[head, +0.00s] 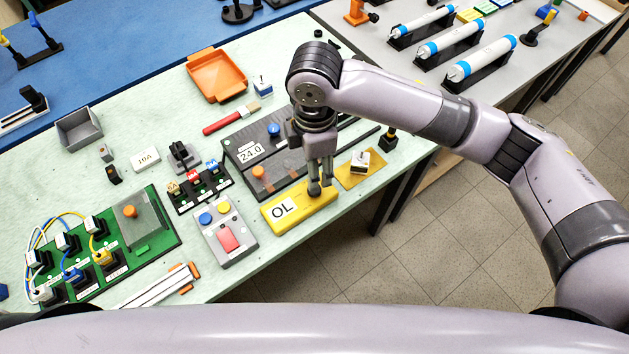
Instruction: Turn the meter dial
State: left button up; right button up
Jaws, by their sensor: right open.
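The yellow meter (300,212) lies on the pale green bench near its front edge. Its white display (285,208) reads "OL". My right gripper (320,187) points down over the right end of the meter, with its fingers close together in this view. The dial cannot be made out; the fingers cover that end of the meter. I cannot tell whether the fingertips touch anything. My left gripper is not in view.
Left of the meter is a grey box (226,243) with coloured buttons. Behind the meter is a dark unit (245,165) reading "24.0". To the right, an orange-yellow plate (351,180) carries a small white block (361,161). The bench's front edge is close.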

notch_tip(320, 180, down, 8)
jog(key=shift+f, duration=0.1)
dwell(0.4)
grip_shut()
dwell(0.4)
